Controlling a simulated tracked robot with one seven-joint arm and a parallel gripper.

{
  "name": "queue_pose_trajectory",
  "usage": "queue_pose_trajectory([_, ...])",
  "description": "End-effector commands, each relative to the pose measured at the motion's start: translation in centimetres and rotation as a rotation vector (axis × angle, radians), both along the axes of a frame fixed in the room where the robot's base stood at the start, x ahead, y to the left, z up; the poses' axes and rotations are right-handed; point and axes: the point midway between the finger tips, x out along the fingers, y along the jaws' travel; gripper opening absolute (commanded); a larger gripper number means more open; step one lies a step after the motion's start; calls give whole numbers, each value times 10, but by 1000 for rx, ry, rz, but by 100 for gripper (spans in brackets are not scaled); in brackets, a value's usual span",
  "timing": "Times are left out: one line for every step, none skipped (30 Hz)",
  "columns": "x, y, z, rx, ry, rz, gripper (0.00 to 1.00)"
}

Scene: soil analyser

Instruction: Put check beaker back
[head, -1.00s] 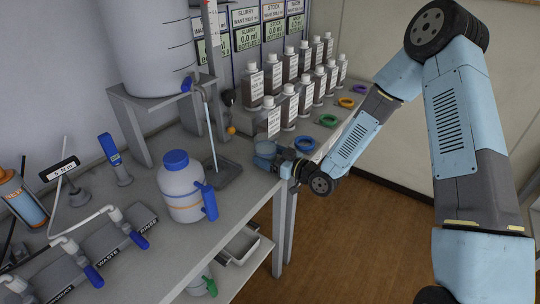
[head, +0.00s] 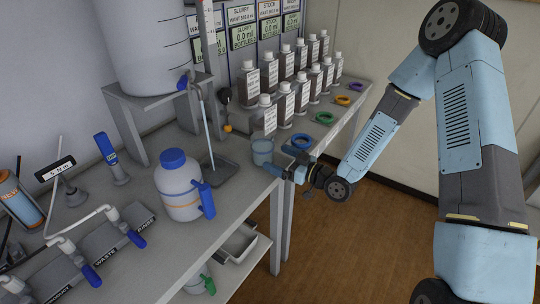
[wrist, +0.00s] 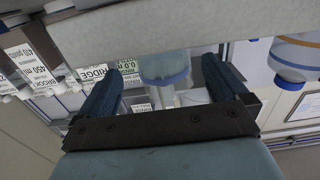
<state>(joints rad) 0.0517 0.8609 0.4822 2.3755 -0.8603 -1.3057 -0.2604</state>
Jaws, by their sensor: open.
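The check beaker (head: 262,151) is a small clear cup with a bluish tint. It stands upright on the bench near its front edge, left of the blue ring (head: 303,141). My gripper (head: 278,171) is open and empty at the bench edge, just in front of the beaker and to its lower right. In the wrist view, the beaker (wrist: 165,69) appears upside down between the two spread fingers (wrist: 158,82), beyond their tips, with a visible gap on each side. The head view does not show the fingertips clearly.
Several labelled bottles (head: 285,96) stand behind the beaker, with green (head: 325,118), orange (head: 342,100) and purple (head: 356,87) rings in front. A white jug with a blue lid (head: 175,160) and a grey tray (head: 214,175) stand to the left. Open floor lies right of the bench.

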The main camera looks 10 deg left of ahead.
Motion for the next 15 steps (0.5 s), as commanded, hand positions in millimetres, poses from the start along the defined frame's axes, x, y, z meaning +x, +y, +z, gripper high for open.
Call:
queue_pose_trajectory([-3, -10, 0, -1, 2, -3, 100])
queue_pose_trajectory([-6, -15, 0, 0, 2, -3, 100])
queue_pose_trajectory([-9, -22, 0, 0, 2, -3, 100])
queue_pose_trajectory([-10, -27, 0, 1, 2, -3, 100])
queue_pose_trajectory([-12, -31, 0, 1, 2, -2, 100])
queue_pose_trajectory([-14, -36, 0, 1, 3, -2, 100])
queue_pose_trajectory([-16, -40, 0, 0, 3, -2, 100])
queue_pose_trajectory([-17, -43, 0, 0, 3, -2, 100])
queue_pose_trajectory([-19, -47, 0, 0, 2, -2, 100])
queue_pose_trajectory([-20, -50, 0, 1, 2, -2, 100])
queue_pose_trajectory([-21, -52, 0, 1, 2, -2, 100])
queue_pose_trajectory([-22, -54, 0, 1, 2, -2, 100])
queue_pose_trajectory([-22, -55, 0, 0, 1, -1, 100])
queue_pose_trajectory([-23, -56, 0, 0, 1, -1, 100])
queue_pose_trajectory([-24, -57, 1, 0, 1, -1, 100])
